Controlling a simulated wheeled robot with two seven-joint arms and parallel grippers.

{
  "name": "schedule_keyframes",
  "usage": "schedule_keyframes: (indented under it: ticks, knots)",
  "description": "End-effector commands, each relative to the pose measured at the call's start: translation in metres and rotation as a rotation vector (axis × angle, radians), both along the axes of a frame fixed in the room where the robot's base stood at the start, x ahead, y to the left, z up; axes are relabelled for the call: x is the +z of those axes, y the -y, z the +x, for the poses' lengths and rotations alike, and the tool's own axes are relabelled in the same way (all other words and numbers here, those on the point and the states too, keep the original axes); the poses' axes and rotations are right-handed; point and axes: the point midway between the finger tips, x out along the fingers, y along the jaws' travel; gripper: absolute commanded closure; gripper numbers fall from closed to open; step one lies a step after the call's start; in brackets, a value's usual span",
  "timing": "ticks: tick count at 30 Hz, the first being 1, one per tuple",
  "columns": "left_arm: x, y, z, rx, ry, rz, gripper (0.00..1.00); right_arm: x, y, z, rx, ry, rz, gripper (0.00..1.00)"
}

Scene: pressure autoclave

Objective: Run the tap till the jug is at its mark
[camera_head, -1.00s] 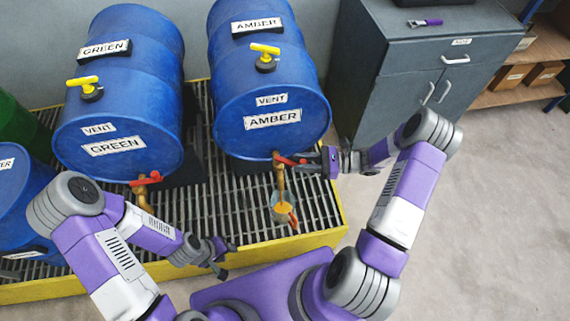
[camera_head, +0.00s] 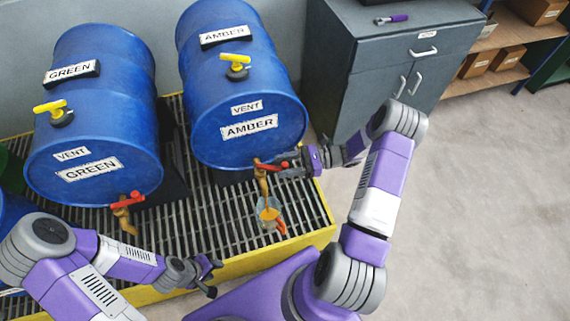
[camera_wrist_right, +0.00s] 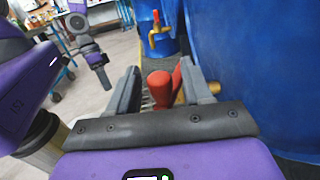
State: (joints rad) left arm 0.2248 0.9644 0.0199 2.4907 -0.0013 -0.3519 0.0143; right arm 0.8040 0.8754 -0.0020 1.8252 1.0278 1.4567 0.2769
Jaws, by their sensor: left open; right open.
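The blue amber barrel (camera_head: 232,80) lies on its side, with a brass tap (camera_head: 261,182) low on its front and a red tap lever (camera_head: 268,164). The clear jug (camera_head: 267,203) stands below the spout, amber liquid showing inside and an orange handle (camera_head: 282,227) at its side. Its mark is too small to make out, as is whether liquid is flowing. My right gripper (camera_head: 288,164) is open at the lever; in the right wrist view a red lever (camera_wrist_right: 160,88) shows between its fingers. My left gripper (camera_head: 212,277) is open and empty, left of the jug.
The barrels rest over a grated tray with a yellow rim (camera_head: 262,258). The green barrel (camera_head: 92,120) with its own red-levered tap (camera_head: 127,201) is to the left. A grey cabinet (camera_head: 372,80) stands behind my right arm. The floor at right is clear.

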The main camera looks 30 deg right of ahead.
Motion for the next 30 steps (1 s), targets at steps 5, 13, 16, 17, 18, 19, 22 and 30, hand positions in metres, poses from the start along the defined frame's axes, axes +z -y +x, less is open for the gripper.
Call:
schedule_keyframes:
  ticks: [5,13,16,17,18,19,22,30]
  knots:
    - [0.005,0.000,0.000,0.000,0.000,0.000,0.57,0.000,0.023,-0.008,-0.005,-0.002,-0.003,0.50]
    - [0.010,0.000,0.000,0.000,0.000,0.000,0.57,0.000,0.062,-0.021,-0.003,0.000,-0.001,0.50]
    - [0.011,0.000,0.000,0.000,0.000,0.000,0.57,0.000,0.069,-0.023,-0.003,-0.001,-0.002,0.50]
    - [0.011,0.000,0.000,0.000,0.000,0.000,0.57,0.000,0.070,-0.024,-0.002,0.000,-0.001,0.50]
    - [0.011,0.000,0.000,0.000,0.000,0.000,0.57,0.000,0.070,-0.024,-0.002,-0.001,-0.001,0.50]
    - [0.011,0.000,0.000,0.000,0.000,0.000,0.57,0.000,0.071,-0.024,-0.002,-0.001,-0.001,0.50]
    - [0.011,0.000,0.000,0.000,0.000,0.000,0.57,0.000,0.071,-0.024,-0.001,-0.001,-0.001,0.50]
    - [0.011,0.000,0.000,0.000,0.000,0.000,0.57,0.000,0.070,-0.024,-0.001,0.000,-0.001,0.50]
